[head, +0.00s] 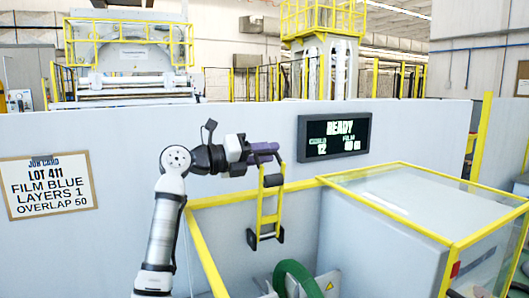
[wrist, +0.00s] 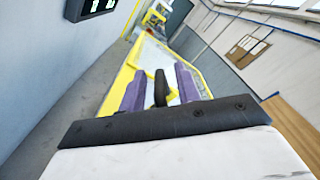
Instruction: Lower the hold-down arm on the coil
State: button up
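The hold-down arm (head: 268,212) is a yellow frame in the middle of the head view, raised above the coil. It has a black grip (head: 273,180) near its top and dark ends at its bottom. The green coil (head: 297,279) sits below it, partly cut off by the frame edge. My gripper (head: 267,152) has purple fingers and is just above the black grip. In the wrist view my gripper (wrist: 160,88) is open, with a dark upright piece, apparently the grip, between the fingers. Gaps show on both sides; how deep it sits is unclear.
A display reading READY (head: 334,137) hangs on the pale wall panel behind. A job card (head: 48,185) is at left. A yellow-edged clear guard (head: 420,200) stands close on the right. A warning-marked box (head: 328,284) is beside the coil.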

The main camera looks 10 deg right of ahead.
grip_shut()
jog(key=shift+s, duration=0.15)
